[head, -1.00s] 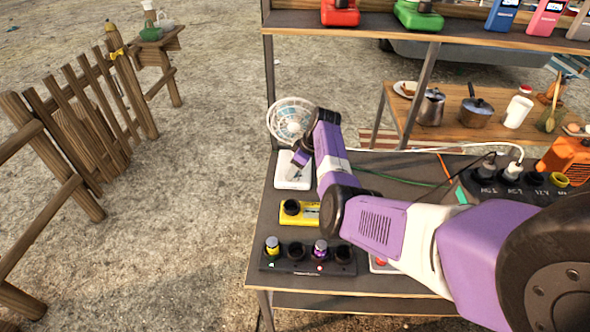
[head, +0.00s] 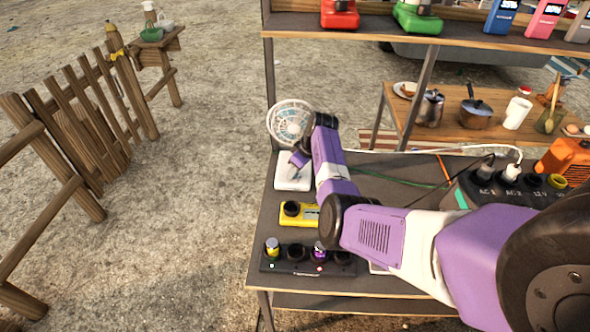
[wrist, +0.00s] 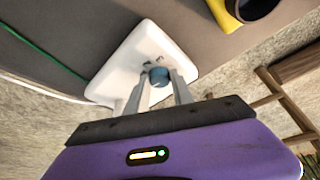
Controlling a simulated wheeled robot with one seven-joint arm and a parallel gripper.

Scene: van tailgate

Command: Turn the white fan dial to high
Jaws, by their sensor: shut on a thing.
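The white fan (head: 291,122) stands at the far left end of the workbench, its round cage facing up and forward. Its white base (head: 291,180) lies flat on the bench and fills the middle of the wrist view (wrist: 120,62). A small blue-grey dial (wrist: 158,76) sits on the base, with dark marks beside it that are too small to read. My gripper (wrist: 160,82) is shut on the dial, one finger on each side. In the head view my gripper (head: 298,163) reaches down over the base, and the dial is hidden there.
A yellow device (head: 312,215) with a dark round socket lies nearer on the bench, and a dark charging strip (head: 290,268) with several sockets lies at the front. A white cable and a green cable (wrist: 40,47) run beside the base. A shelf (head: 470,32) stands above.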

